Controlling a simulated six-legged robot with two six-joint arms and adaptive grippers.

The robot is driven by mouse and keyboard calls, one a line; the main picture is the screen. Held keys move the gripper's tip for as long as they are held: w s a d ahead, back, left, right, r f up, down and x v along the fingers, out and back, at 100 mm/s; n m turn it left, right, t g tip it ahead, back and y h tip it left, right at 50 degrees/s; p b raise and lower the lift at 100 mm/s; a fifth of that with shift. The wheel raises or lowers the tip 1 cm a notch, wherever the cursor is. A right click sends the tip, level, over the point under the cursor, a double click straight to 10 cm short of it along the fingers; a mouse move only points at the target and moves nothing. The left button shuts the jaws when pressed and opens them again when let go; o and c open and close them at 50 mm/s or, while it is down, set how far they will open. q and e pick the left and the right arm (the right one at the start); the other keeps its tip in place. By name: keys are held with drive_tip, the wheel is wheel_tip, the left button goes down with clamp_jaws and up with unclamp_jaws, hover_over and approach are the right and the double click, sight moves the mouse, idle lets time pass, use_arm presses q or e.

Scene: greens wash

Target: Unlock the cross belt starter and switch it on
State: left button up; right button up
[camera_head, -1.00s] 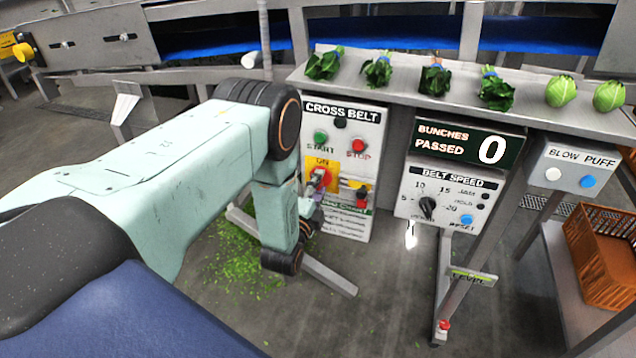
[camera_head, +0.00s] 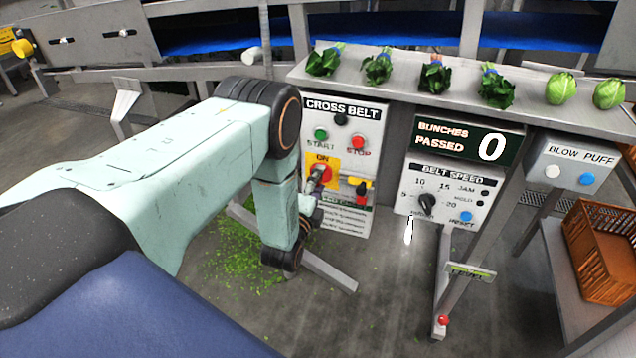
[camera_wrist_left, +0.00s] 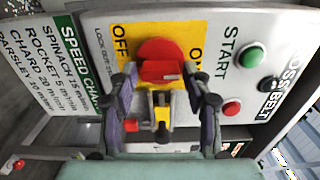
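The cross belt starter (camera_head: 343,135) is a grey box with green START, red STOP and a red rotary switch on a yellow ON/OFF plate. In the left wrist view the red switch (camera_wrist_left: 158,62) sits beyond my left gripper (camera_wrist_left: 160,78), whose open fingers stand on either side of it; contact cannot be told. The switch's bar lies along the OFF–ON line, with a pale mark towards ON. A yellow-and-dark holder (camera_wrist_left: 160,115) sits beside the switch, and a red padlock-like piece (camera_head: 361,200) hangs there. In the head view my left gripper (camera_head: 318,178) partly covers the switch. My right gripper is not in view.
A belt speed box (camera_head: 447,196) with a dial and a counter (camera_head: 465,142) reading 0 stand to the right. A blow puff box (camera_head: 572,165) and an orange crate (camera_head: 600,250) are farther right. Greens lie on the shelf (camera_head: 400,85) above.

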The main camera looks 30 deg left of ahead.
use_arm(q)
drive_tip(key=shift+o, duration=0.8)
drive_tip(key=shift+d, duration=0.1)
drive_tip(key=v, duration=1.2)
drive_tip(key=shift+w, duration=0.1)
